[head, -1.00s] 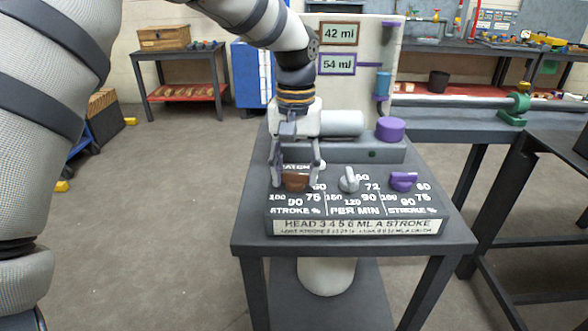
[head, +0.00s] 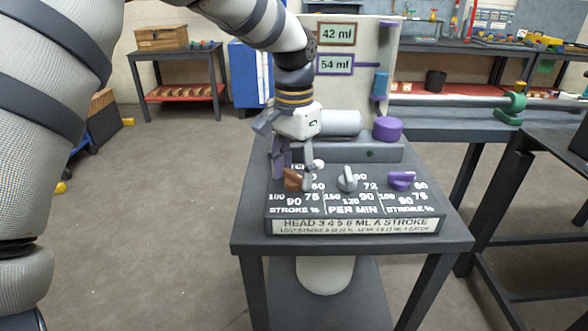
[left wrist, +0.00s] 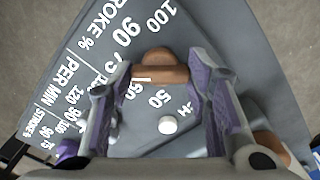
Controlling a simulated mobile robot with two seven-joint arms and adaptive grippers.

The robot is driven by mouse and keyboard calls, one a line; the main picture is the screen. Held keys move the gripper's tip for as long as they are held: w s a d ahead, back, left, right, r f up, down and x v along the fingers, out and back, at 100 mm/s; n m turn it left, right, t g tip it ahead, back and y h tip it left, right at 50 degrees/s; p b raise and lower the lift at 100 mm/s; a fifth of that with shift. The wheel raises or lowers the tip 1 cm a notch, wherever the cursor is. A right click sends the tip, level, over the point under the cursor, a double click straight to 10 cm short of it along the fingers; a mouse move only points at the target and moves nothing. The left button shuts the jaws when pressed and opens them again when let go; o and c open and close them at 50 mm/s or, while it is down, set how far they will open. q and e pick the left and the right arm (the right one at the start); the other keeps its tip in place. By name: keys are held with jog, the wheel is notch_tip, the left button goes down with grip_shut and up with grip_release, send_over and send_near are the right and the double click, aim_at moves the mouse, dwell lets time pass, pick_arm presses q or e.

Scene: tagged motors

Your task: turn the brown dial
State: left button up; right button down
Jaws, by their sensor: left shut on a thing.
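The brown dial (head: 292,180) is at the left of the dark sloped panel (head: 440,213), above its "STROKE %" scale. My left gripper (head: 295,186) points down with its fingers on both sides of the dial and is shut on it. In the left wrist view the brown dial (left wrist: 160,60) shows between the purple-padded fingertips (left wrist: 161,72), its bar reaching from one to the other. The numbers 50, 60, 75, 90 and 100 curve around it. Which number it points to I cannot tell. My right gripper is not in view.
A grey dial (head: 348,180) and a purple dial (head: 401,180) stand to the right. A small white knob (left wrist: 168,124) is close to the fingers. Behind stand a purple cap (head: 387,128) and a board with a brown-framed "42 ml" tag (head: 337,34) and purple-framed "54 ml" tag (head: 335,64).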

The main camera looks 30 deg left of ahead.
aim_at(294, 173)
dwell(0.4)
pick_arm(q)
jog(key=o, duration=1.2)
jog(key=shift+c, duration=0.2)
notch_tip(294, 173, up, 12)
jog(key=shift+f, duration=0.1)
